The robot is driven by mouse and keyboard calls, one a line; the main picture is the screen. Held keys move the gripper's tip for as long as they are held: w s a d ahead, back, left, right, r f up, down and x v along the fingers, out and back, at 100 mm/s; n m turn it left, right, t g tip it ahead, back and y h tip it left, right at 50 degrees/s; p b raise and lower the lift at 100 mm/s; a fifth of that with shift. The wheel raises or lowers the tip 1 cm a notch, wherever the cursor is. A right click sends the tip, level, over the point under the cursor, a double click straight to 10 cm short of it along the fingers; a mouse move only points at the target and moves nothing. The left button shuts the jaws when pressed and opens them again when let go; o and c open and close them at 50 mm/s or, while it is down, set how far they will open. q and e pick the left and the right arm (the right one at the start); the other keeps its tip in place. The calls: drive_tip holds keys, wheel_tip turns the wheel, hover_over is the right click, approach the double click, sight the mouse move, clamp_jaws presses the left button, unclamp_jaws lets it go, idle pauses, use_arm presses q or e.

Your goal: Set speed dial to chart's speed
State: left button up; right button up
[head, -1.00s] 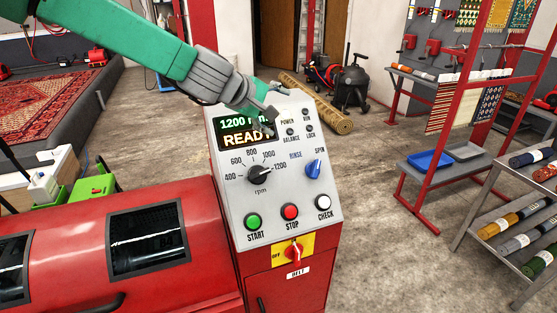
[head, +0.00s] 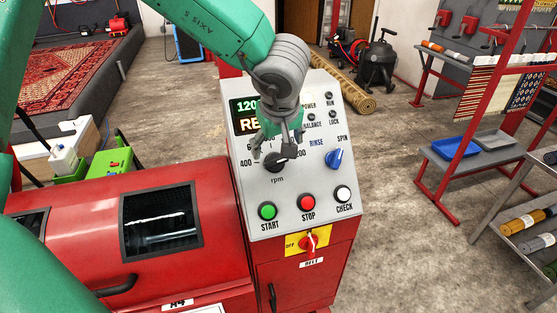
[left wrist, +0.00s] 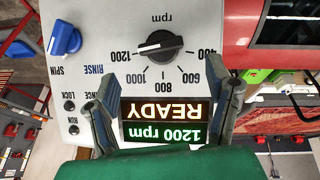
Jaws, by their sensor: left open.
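The speed dial (head: 274,163) is a dark round knob marked rpm on the machine's grey sloped panel, with a scale from 400 to 1200. In the left wrist view, upside down, the dial (left wrist: 160,46) shows its white pointer line toward 1200. The display (left wrist: 163,120) reads "1200 rpm READY". My left gripper (head: 277,150) is over the dial in the head view, partly covering it, the scale and the display. In the left wrist view, the left gripper's (left wrist: 170,86) fingers are spread and empty, apart from the knob. I cannot make out a chart.
A blue RINSE/SPIN knob (head: 334,158) sits right of the dial, turned toward SPIN. START (head: 268,211), STOP (head: 307,203) and CHECK (head: 343,194) buttons lie below. A red belt switch (head: 308,243) is under the panel. Open floor lies right of the machine.

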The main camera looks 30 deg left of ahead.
sight(275, 159)
use_arm(q)
drive_tip(key=x, duration=0.7)
drive_tip(key=shift+a+f, duration=0.15)
drive_tip(key=shift+a, duration=0.3)
drive_tip(key=shift+w+f, duration=0.1)
drive_tip(key=shift+f, duration=0.15)
drive_tip(key=shift+d, duration=0.1)
drive_tip(key=shift+d, duration=0.1)
drive_tip(key=shift+c, duration=1.2)
drive_tip(key=shift+r, duration=0.1)
drive_tip(key=c, duration=0.9)
